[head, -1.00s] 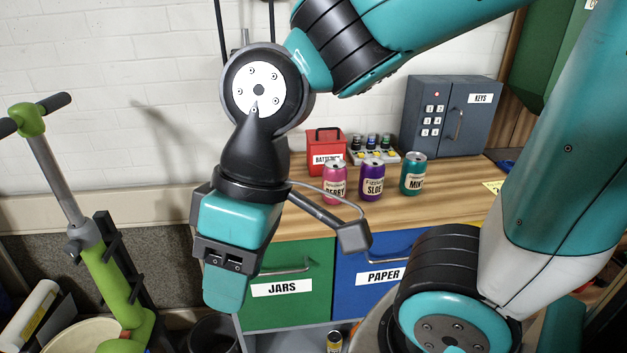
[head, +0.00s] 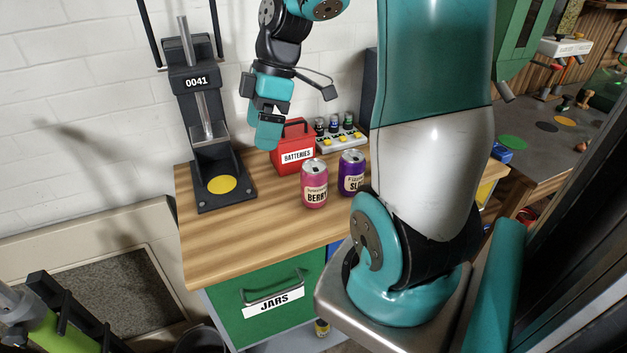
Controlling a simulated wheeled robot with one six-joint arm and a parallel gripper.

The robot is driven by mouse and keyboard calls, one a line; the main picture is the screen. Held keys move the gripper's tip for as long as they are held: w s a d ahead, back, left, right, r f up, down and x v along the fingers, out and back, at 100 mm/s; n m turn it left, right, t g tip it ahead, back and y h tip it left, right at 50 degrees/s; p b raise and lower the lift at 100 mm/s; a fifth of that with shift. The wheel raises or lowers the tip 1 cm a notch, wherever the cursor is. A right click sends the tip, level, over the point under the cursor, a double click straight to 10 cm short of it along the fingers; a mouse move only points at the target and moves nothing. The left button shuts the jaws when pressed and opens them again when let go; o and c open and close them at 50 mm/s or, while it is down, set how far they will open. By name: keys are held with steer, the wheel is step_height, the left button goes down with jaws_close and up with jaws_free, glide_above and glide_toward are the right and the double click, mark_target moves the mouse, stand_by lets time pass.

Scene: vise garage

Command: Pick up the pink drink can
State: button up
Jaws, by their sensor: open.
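The pink drink can (head: 314,185), labelled BERRY, stands upright near the middle of the wooden workbench (head: 240,235). A purple can (head: 351,175) stands upright just to its right. My gripper (head: 265,140) hangs pointing down, up and to the left of the pink can, in front of the red batteries box. It appears empty and is apart from the pink can. The gap between its fingers is hard to see from this side.
The red batteries box (head: 292,150) and a tray of small jars (head: 340,138) stand behind the cans. A black press marked 0041 (head: 200,110) stands at the bench's left. The bench front left of the pink can is clear.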

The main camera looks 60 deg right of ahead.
steer(key=s+d+p, duration=0.2)
steer(key=s+d, duration=0.1)
steer(key=d, duration=0.8)
steer(key=n+t, duration=0.1)
steer(key=n, duration=0.1)
glide_toward(316, 165)
steer(key=p+x, duration=0.3)
steer(key=x, duration=0.3)
steer(key=shift+s, duration=0.1)
steer(key=shift+p+x, duration=1.15)
steer(key=shift+x, duration=1.95)
steer(key=shift+c, duration=0.5)
steer(key=c, duration=1.1)
